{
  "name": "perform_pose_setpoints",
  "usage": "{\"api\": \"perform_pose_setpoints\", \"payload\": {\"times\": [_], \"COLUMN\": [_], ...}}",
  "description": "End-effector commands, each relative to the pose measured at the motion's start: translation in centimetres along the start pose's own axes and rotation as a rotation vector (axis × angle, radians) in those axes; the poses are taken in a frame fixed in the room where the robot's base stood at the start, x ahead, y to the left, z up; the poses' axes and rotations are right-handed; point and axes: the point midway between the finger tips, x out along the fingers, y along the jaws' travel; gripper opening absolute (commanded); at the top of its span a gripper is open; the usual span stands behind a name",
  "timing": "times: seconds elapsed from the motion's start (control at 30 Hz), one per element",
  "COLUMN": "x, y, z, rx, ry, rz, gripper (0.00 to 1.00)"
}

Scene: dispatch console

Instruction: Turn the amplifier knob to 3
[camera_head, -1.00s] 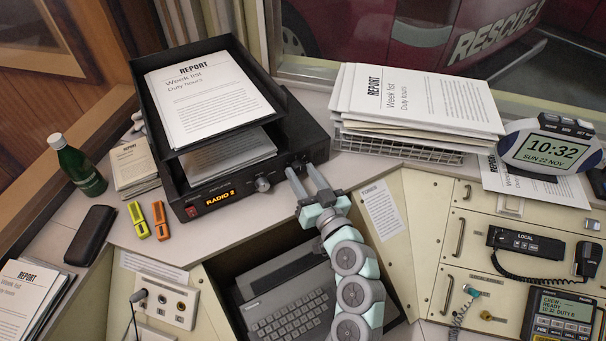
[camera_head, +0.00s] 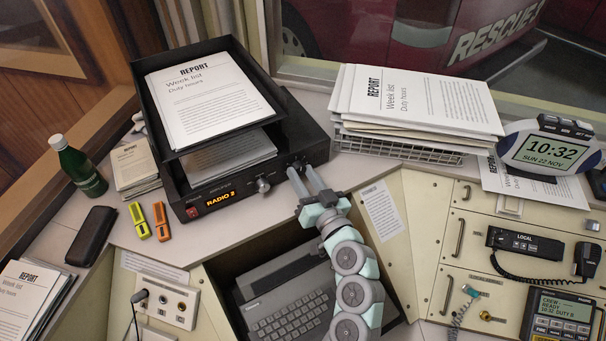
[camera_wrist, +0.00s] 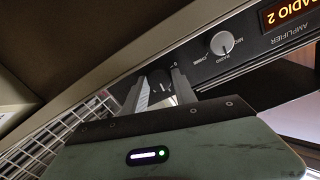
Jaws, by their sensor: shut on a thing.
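The black amplifier (camera_head: 250,191) sits under the paper tray, its front display lit with "RADIO 2" (camera_head: 220,200). A silver knob (camera_head: 263,185) is on its front; in the wrist view this knob (camera_wrist: 222,43) stands by the labels MIC, RADIO and CHIME, apart from my fingers. My gripper (camera_head: 303,174) is at the right part of the amplifier's front. In the wrist view my gripper (camera_wrist: 161,88) has its two fingers on either side of a dark knob (camera_wrist: 160,79) and is shut on it. The dark knob's pointer and scale cannot be read.
The paper tray (camera_head: 160,115) overhangs the amplifier. A wire basket (camera_head: 400,149) with papers is to the right. An orange marker (camera_head: 160,220) and a yellow marker (camera_head: 138,220) lie left of the amplifier. A typewriter (camera_head: 290,300) sits in the recess below.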

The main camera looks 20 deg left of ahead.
Motion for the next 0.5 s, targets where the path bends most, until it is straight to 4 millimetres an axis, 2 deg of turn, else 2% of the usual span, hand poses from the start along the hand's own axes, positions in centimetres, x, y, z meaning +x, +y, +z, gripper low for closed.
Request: {"api": "perform_pose_setpoints", "payload": {"times": [0.5], "x": [-0.05], "y": [0.01], "z": [-0.40], "rx": [0.441], "ry": [-0.024], "rz": [0.007], "gripper": [0.00]}}
